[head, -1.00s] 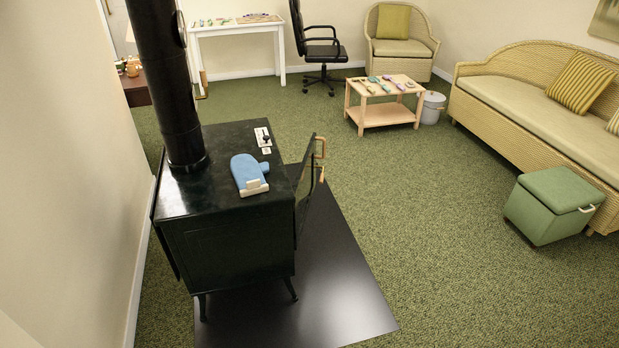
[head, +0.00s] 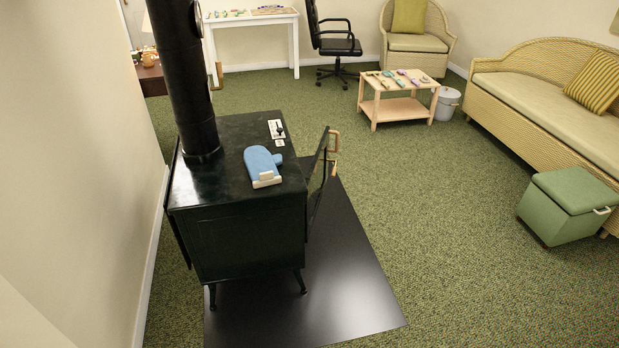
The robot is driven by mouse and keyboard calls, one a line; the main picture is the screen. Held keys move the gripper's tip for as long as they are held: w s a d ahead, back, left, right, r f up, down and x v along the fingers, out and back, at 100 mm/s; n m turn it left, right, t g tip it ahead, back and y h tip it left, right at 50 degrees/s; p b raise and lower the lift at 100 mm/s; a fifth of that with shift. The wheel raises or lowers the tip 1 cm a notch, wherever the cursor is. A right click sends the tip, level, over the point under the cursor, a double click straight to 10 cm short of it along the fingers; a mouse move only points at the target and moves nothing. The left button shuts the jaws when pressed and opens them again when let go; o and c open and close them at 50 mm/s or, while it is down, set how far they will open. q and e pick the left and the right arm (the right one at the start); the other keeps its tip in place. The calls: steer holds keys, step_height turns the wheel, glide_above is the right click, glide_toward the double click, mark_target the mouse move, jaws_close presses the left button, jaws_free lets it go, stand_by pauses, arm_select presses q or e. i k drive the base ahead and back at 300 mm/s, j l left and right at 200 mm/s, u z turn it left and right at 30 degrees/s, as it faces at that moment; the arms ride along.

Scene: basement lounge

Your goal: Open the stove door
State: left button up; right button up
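The black stove (head: 246,240) stands at the left of the head view, on short legs, with a thick black flue pipe (head: 184,75) rising from its top. Its door (head: 319,176) sticks out from the right side at an angle, so it stands ajar. A light wooden handle (head: 334,142) is at the door's outer edge. The stove's front opening faces away to the right and its inside is hidden. Neither of my grippers is in view.
A blue oven mitt (head: 262,165) lies on the stove top. A black floor plate (head: 350,285) lies under and right of the stove. A wall (head: 75,150) runs close on the left. A green storage box (head: 568,205) stands at right. Open carpet (head: 430,220) lies between.

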mark_target(316, 179)
steer(key=i+l, duration=0.25)
steer(key=i, duration=0.2)
steer(key=i+l, duration=0.25)
steer(key=i, duration=0.2)
steer(key=i+l, duration=0.25)
steer(key=i, duration=0.15)
steer(key=i+l, duration=0.25)
steer(key=i, duration=0.2)
steer(key=i+l, duration=0.25)
steer(key=i, duration=0.2)
